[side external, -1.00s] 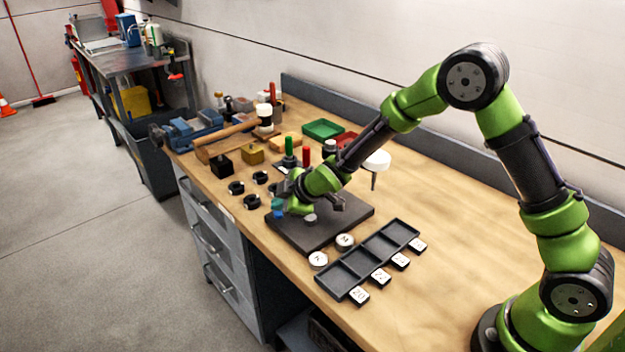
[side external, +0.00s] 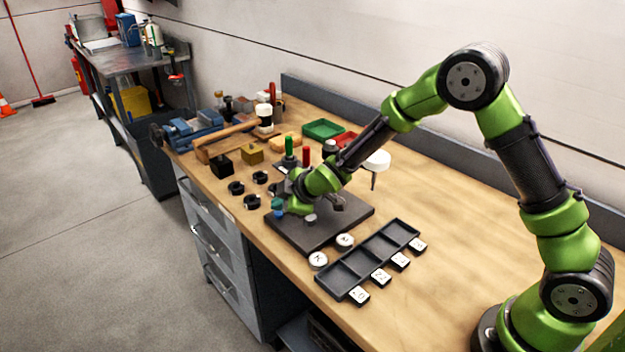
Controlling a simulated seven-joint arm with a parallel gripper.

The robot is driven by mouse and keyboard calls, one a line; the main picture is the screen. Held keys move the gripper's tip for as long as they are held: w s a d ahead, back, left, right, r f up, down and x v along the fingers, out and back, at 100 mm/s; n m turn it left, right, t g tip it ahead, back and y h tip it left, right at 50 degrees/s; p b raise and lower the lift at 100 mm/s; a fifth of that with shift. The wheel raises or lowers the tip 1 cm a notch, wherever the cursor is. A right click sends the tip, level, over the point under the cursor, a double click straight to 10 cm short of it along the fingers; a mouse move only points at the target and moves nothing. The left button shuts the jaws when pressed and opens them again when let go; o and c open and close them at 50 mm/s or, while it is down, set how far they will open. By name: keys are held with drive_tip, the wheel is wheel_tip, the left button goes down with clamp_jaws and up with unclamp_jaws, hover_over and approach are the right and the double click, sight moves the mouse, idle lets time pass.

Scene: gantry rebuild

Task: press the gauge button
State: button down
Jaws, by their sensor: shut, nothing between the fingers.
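A dark flat plate (side external: 292,236) lies on the bench beneath my wrist. A small grey round knob (side external: 310,220) stands on it, and a blue round piece (side external: 278,212) shows at its left edge. I cannot tell which of these is the gauge button. My gripper (side external: 337,203) is a small dark shape low over the plate, beside my green wrist. It is shut and empty. My wrist hides part of the plate, and I cannot tell whether the fingertips touch anything.
A black compartment tray (side external: 372,257) lies in front of the plate, with several numbered tiles along it. Two white round pieces (side external: 318,260) lie between plate and tray.

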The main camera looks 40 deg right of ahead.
sight(281, 215)
drive_tip(key=shift+f, duration=0.15)
drive_tip(key=shift+f, duration=0.3)
idle(0.4)
drive_tip(key=shift+r, duration=0.4)
drive_tip(key=shift+r, duration=3.05)
